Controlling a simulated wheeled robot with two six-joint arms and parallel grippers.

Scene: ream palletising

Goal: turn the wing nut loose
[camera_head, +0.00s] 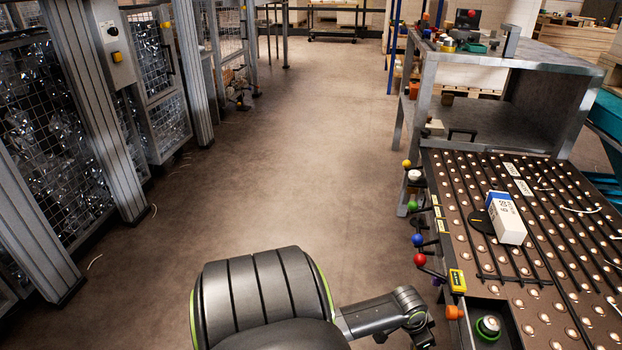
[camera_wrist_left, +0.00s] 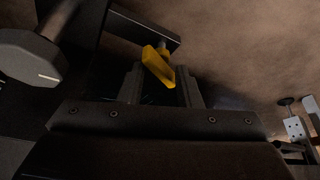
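A yellow wing nut (camera_wrist_left: 158,68) shows in the left wrist view, tilted diagonally, with a grey post behind it. My left gripper (camera_wrist_left: 160,85) has its two fingers apart, one on each side of the wing nut's lower end. The wing's lower right end is close to the right finger; I cannot tell whether they touch. A gap shows towards the left finger. I cannot make out the wing nut or the left gripper in the head view. My right gripper is in neither view.
In the left wrist view a dark round knob (camera_wrist_left: 30,55) with a white mark is close on the left. In the head view a ball-studded table (camera_head: 545,300) bears a white and blue box (camera_head: 507,217). Coloured ball knobs line its left edge. The floor (camera_head: 290,140) is clear.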

